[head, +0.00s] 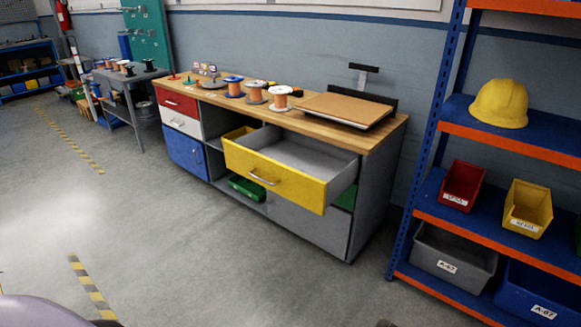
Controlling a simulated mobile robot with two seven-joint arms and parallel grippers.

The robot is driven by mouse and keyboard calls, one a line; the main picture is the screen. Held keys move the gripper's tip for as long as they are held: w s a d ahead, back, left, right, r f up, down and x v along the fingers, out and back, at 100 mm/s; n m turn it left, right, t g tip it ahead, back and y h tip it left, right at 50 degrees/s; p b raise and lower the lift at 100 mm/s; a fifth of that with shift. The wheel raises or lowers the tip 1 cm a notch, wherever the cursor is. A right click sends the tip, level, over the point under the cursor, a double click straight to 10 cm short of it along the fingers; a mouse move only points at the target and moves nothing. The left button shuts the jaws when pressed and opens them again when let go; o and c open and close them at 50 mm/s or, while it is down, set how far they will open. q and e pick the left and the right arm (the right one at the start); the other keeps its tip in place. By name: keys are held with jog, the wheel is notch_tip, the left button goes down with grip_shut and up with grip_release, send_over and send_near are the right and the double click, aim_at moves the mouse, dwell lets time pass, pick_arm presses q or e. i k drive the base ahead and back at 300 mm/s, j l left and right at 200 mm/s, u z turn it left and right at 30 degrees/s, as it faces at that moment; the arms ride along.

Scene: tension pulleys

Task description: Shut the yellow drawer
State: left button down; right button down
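The yellow drawer (273,178) is pulled well out of the workbench cabinet (308,228) and stands open. Its front is yellow with a metal handle (261,178), and its grey inside (305,155) looks empty. The drawer is at the upper right of the cabinet, under the wooden top (339,133). Neither of my grippers is in the head view.
A blue and orange shelf rack (497,143) with bins and a yellow helmet (499,103) stands at right. The bench top holds several spools (280,97) and a board (345,108). A green bin (247,188) sits in an open compartment. The floor before the cabinet is clear.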

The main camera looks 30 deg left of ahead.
aim_at(271, 156)
jog(key=i+j, duration=0.3)
jog(key=i+j+z, duration=0.1)
jog(key=i+j, duration=0.15)
jog(key=i, duration=0.25)
jog(key=i+j, duration=0.15)
jog(key=j, duration=0.2)
jog(key=i+j, duration=0.2)
jog(key=j, duration=0.15)
